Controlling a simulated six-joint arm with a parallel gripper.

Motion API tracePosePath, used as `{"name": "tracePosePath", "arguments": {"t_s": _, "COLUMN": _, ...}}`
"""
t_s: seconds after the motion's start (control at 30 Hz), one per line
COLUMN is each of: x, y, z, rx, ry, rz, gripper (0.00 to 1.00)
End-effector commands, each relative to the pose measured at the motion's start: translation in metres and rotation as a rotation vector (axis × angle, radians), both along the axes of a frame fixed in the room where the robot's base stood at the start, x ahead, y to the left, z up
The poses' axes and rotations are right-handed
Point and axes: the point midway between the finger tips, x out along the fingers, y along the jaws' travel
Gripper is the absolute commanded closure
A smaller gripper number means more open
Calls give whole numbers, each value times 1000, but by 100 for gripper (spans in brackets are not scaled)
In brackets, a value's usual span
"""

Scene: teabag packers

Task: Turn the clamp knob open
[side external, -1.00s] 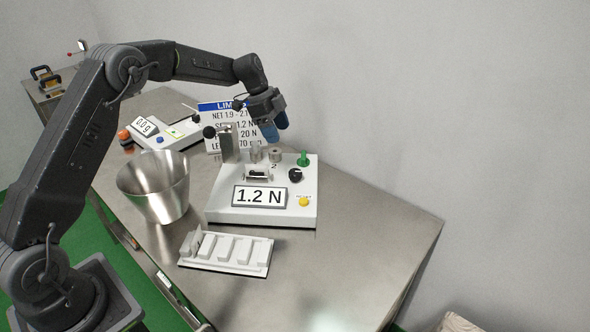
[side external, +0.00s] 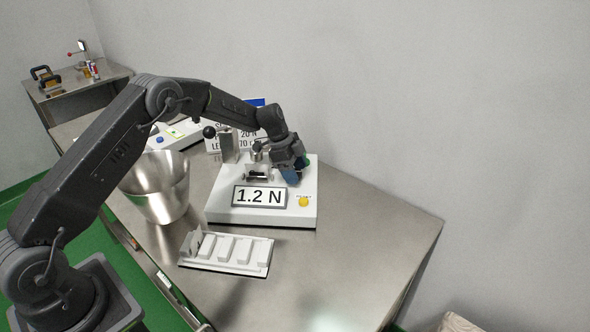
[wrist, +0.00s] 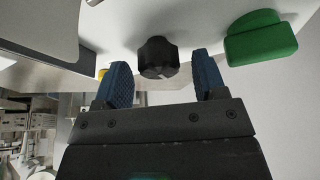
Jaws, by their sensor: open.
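The white tester box (side external: 224,209) stands on the steel table, with a display reading 1.2 N (side external: 259,196). My gripper (side external: 293,176) is low over the right part of the box and hides the black knob and most of the green knob (side external: 306,160) in the side view. In the wrist view my gripper (wrist: 161,82) is open, with its blue fingers apart. The black knob (wrist: 158,57) lies between and just beyond the fingertips; I cannot tell whether they touch it. The green knob (wrist: 260,38) is to the right of the right finger. Which one is the clamp knob is not marked.
A yellow button (side external: 303,201) is at the box's front right. A steel bucket (side external: 157,203) stands left of the box. A white slotted rack (side external: 226,266) lies in front. A lever with a black ball (side external: 209,132) rises at the box's back left. The table's right side is clear.

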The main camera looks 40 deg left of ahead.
Motion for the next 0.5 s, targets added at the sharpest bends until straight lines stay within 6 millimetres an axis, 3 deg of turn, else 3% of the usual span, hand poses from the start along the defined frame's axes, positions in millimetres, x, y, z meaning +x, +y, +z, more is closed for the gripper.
{"name": "tracePosePath", "arguments": {"t_s": 0.17, "x": 0, "y": 0, "z": 0, "rx": 0, "ry": 0, "rz": 0, "gripper": 35}}
{"name": "tracePosePath", "arguments": {"t_s": 0.5, "x": 0, "y": 0, "z": 0, "rx": 0, "ry": 0, "rz": 0, "gripper": 67}}
